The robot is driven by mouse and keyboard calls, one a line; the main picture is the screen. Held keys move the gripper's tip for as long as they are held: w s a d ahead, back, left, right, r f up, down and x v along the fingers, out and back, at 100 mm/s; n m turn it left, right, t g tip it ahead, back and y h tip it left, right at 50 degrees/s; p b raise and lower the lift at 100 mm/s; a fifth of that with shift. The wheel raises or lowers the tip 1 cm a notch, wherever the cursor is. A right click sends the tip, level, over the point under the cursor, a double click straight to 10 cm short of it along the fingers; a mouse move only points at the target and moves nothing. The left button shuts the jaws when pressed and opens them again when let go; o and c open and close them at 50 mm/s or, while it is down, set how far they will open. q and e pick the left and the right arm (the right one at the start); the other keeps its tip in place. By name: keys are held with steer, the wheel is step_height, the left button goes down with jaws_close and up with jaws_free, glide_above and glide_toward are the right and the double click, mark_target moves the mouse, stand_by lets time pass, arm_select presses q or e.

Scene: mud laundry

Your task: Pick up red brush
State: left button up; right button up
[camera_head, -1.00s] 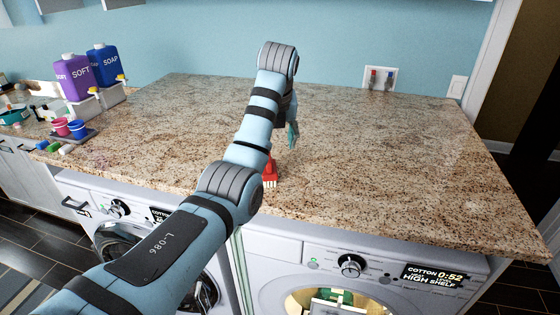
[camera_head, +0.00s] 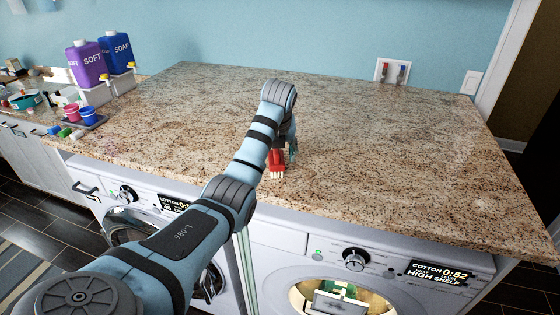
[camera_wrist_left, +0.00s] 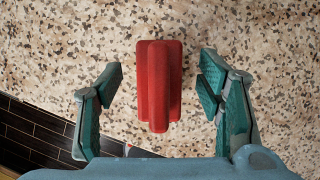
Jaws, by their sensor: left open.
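The red brush (camera_head: 277,160) lies on the granite countertop near its front edge, with pale bristles toward the front, partly hidden by my left arm in the head view. In the left wrist view the red brush (camera_wrist_left: 159,85) lies between the two teal fingers of my left gripper (camera_wrist_left: 160,88), with a gap on each side. My left gripper (camera_head: 291,152) is open and low over the counter at the brush, mostly hidden behind its own wrist in the head view. My right gripper does not show.
Purple and blue soap bottles (camera_head: 88,64) stand on white dispensers at the back left, with pink and blue cups (camera_head: 78,114) on a tray before them. The granite counter (camera_head: 400,150) is clear to the right. Washing machines (camera_head: 340,262) sit below its front edge.

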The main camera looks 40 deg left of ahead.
arm_select(q)
steer(key=shift+x, duration=1.15)
steer(key=shift+w+a+f, duration=0.1)
steer(key=shift+w+f, duration=0.1)
steer(key=shift+f, duration=0.05)
steer(key=shift+s+r, duration=0.15)
steer(key=c, duration=1.4)
arm_select(e)
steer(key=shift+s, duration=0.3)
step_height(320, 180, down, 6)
steer(key=b, duration=0.6)
arm_select(q)
steer(key=shift+o, duration=0.2)
step_height(320, 180, up, 20)
steer(key=p, duration=0.6)
step_height(320, 180, down, 20)
steer(key=shift+r, duration=0.1)
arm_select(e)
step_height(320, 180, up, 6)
